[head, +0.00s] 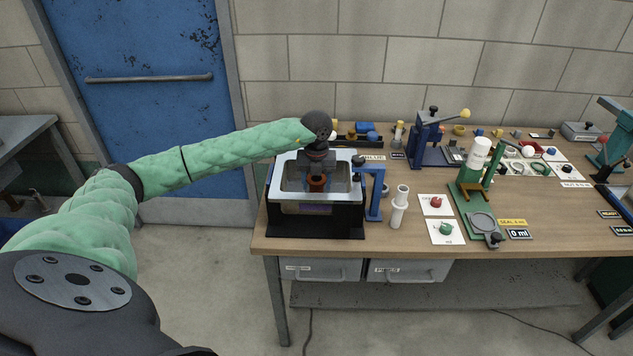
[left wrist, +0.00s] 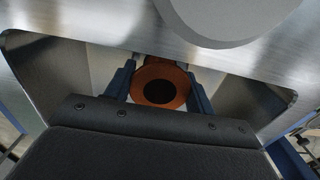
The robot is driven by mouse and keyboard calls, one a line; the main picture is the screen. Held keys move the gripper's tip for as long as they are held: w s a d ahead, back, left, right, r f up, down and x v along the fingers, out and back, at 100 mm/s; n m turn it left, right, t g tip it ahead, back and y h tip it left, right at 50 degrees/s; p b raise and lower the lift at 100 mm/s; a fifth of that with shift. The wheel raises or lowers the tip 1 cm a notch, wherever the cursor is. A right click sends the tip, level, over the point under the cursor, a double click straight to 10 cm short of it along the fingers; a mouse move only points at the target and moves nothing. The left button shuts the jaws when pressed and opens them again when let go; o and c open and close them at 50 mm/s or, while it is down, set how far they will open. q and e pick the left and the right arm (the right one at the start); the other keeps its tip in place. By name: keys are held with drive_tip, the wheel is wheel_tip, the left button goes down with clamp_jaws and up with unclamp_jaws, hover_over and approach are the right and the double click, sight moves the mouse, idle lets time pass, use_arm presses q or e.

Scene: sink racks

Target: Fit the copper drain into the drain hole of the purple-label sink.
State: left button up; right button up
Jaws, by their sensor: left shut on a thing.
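My left gripper (head: 316,181) points down inside the basin of a metal sink (head: 289,178) that stands in a black rack at the left end of the bench. It is shut on the copper drain (head: 317,185). In the left wrist view the copper drain (left wrist: 160,84) shows as an orange ring with a dark centre between the two dark blue fingers (left wrist: 160,90). A small purple label (head: 306,209) shows on the front below the sink. The drain hole is hidden, and I cannot tell whether the drain touches it. My right gripper is not in view.
A blue clamp frame (head: 376,190) stands close against the sink's right side. A white cylindrical part (head: 399,208), cards with a red knob (head: 436,203) and a green knob (head: 445,229), and a green press (head: 472,190) stand further right.

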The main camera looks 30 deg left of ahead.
use_arm(q)
drive_tip(key=shift+f+b, duration=0.35)
drive_tip(key=shift+f, duration=0.25)
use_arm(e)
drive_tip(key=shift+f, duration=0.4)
use_arm(q)
drive_tip(key=o, duration=1.1)
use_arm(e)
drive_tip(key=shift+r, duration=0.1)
use_arm(q)
drive_tip(key=shift+r, duration=0.2)
drive_tip(key=shift+r+b, duration=1.25)
drive_tip(key=shift+r, duration=2.5)
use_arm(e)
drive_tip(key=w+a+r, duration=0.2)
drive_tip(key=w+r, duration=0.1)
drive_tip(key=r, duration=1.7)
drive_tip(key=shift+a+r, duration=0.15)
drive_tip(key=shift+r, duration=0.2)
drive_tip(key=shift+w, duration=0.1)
